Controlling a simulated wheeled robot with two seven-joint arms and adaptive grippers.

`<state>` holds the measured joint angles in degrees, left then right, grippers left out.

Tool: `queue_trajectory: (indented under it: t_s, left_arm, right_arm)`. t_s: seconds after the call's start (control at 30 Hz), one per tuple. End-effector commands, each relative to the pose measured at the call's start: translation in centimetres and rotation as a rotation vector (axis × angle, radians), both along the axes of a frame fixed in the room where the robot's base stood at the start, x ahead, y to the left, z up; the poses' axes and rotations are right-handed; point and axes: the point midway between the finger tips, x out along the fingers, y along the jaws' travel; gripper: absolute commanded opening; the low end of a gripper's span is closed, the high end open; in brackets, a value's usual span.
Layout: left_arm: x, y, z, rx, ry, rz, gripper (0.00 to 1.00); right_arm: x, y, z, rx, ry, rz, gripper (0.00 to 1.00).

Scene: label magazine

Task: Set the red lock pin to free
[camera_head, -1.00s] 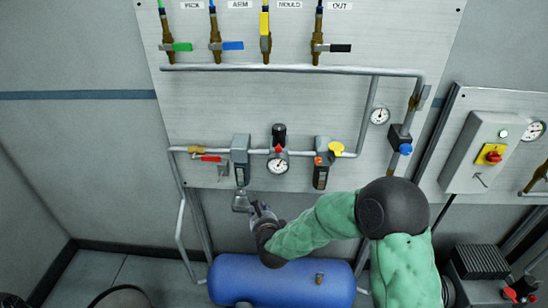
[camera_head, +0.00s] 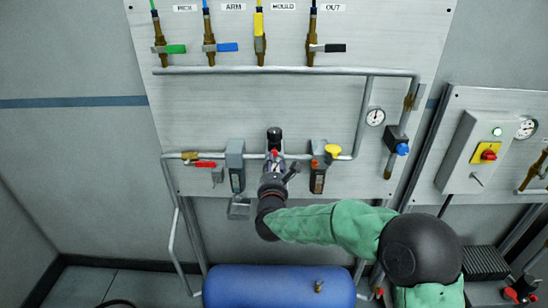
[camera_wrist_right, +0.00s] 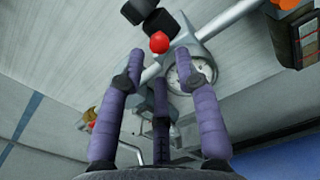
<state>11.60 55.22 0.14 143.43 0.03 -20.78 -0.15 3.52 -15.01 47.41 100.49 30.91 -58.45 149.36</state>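The red lock pin (camera_head: 275,153) shows as a small red knob on the front of the regulator, below its black knob (camera_head: 274,134). In the wrist view the red knob (camera_wrist_right: 159,42) lies just beyond my fingertips, below the black knob (camera_wrist_right: 150,12). The round gauge (camera_wrist_right: 190,72) is partly hidden behind a finger. My right gripper (camera_head: 282,168) is in front of the regulator and covers its gauge in the head view. In the wrist view its purple fingers (camera_wrist_right: 159,58) are spread with nothing between them. My left gripper is not in view.
Grey pipe runs sideways behind the regulator. A grey filter unit (camera_head: 235,165) stands left of it, and a unit with a yellow knob (camera_head: 333,151) stands right. A red-handled valve (camera_head: 203,164) is further left. The blue tank (camera_head: 278,290) is below my right arm.

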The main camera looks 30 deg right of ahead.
Motion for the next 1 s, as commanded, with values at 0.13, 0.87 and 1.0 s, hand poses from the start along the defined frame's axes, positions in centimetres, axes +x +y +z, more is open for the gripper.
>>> queue_trajectory:
  t_s: [0.13,0.87,1.0]
  left_arm:
    - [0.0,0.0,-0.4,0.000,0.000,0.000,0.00]
    - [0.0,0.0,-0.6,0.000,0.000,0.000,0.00]
    - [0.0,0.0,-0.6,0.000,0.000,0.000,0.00]
  right_arm:
    - [2.2,-1.4,-0.1,-0.001,0.001,-0.002,0.33]
    - [4.6,-2.8,0.0,-0.002,0.001,0.000,0.05]
    - [4.6,-2.8,-0.1,-0.001,0.002,0.000,0.00]
